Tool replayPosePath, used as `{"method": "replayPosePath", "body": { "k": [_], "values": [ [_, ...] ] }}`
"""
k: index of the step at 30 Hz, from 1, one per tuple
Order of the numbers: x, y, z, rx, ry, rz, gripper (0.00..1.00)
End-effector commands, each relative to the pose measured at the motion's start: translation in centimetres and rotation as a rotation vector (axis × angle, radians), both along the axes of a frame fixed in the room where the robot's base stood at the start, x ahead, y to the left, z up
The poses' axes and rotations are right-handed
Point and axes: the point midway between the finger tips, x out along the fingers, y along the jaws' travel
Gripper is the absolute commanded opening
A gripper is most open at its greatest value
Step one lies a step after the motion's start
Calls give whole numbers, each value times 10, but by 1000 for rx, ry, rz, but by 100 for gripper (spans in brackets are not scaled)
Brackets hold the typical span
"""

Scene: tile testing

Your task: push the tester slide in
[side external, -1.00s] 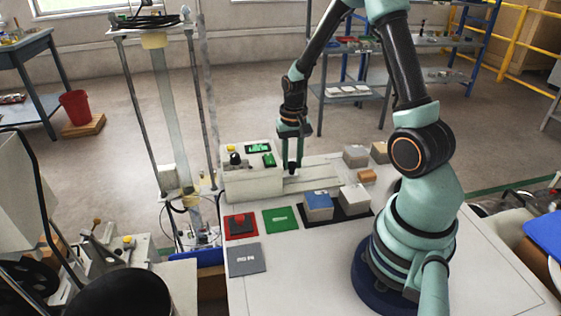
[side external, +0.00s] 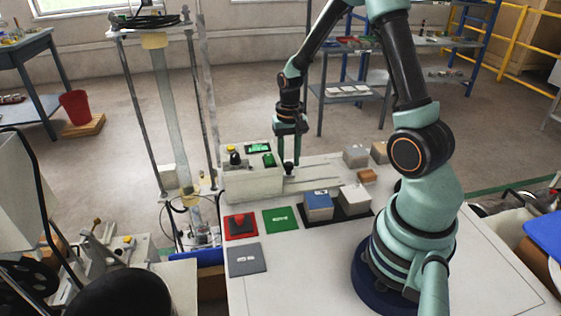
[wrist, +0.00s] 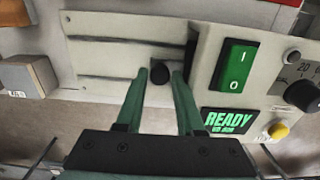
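The tester (side external: 253,184) is a pale box at the back left of the table. In the wrist view its face (wrist: 208,75) carries a lit green display reading READY. The tester slide (wrist: 105,52) is a pale plate beside the tester's dark opening, with a small black knob (wrist: 160,73) on it. The slide also shows to the right of the tester in the side view (side external: 312,183). My gripper (wrist: 161,75) is open, with its two green fingers on either side of the knob. I cannot tell whether either finger touches it. In the side view, my gripper (side external: 292,168) points down at the slide.
A green rocker switch (wrist: 235,66), a black dial (wrist: 303,95) and a yellow button (wrist: 279,130) are on the tester. Several tile blocks stand right of the slide, including a brown one (side external: 367,176). Red (side external: 240,226), green (side external: 281,219) and grey (side external: 246,260) pads lie in front.

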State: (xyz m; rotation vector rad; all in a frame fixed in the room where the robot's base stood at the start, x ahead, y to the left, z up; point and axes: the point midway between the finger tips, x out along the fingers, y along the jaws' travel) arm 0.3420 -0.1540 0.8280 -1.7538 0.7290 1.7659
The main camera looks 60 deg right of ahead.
Motion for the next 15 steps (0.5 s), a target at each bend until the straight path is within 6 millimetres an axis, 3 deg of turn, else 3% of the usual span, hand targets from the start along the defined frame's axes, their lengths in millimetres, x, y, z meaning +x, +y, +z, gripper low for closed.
{"method": "replayPosePath", "body": {
  "k": [15],
  "values": [
    [5,-1,42,-7,-16,4,60]
  ]
}}
